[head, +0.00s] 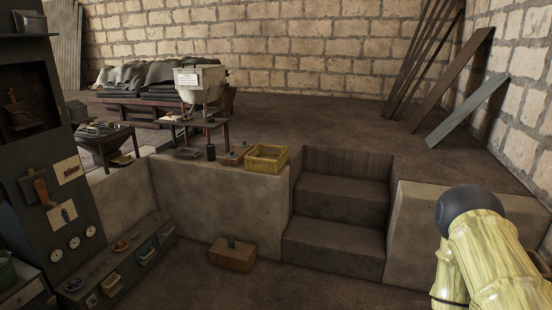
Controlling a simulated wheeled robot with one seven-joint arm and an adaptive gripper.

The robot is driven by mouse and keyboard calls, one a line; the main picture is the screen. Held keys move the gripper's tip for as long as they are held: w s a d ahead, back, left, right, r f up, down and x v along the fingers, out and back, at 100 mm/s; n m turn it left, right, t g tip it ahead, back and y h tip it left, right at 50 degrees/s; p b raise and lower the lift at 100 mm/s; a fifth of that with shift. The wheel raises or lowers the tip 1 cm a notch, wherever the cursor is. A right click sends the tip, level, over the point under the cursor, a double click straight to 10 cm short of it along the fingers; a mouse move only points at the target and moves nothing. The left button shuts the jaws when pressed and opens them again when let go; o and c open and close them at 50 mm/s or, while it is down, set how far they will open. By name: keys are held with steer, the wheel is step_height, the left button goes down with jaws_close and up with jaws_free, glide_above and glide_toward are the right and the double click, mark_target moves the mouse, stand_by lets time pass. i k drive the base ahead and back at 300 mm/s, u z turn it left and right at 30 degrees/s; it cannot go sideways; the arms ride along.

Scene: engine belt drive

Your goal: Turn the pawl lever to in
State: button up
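I cannot tell for sure which part is the pawl lever. On the dark upright panel (88,195) at the left, a brown handle (42,192) hangs tilted beside a pale card. Below it, a small blue-tipped lever (66,214) sits on another pale plate. Both are small, and their marked positions are unreadable from here. My gripper is out of view; only a yellow and dark part of my arm shows at the lower right, far from the panel.
Three round dials (74,243) sit low on the panel. A bench with drawers (130,262) runs below it. A brown box (232,256) stands on the lower floor. A yellow crate (266,158) rests on the ledge. Steps (335,240) rise at the middle right; planks lean behind.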

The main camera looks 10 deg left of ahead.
mark_target(70, 171)
steer(key=i, duration=2.05)
steer(key=u, duration=2.55)
steer(key=i, duration=1.6)
steer(key=u, duration=0.2)
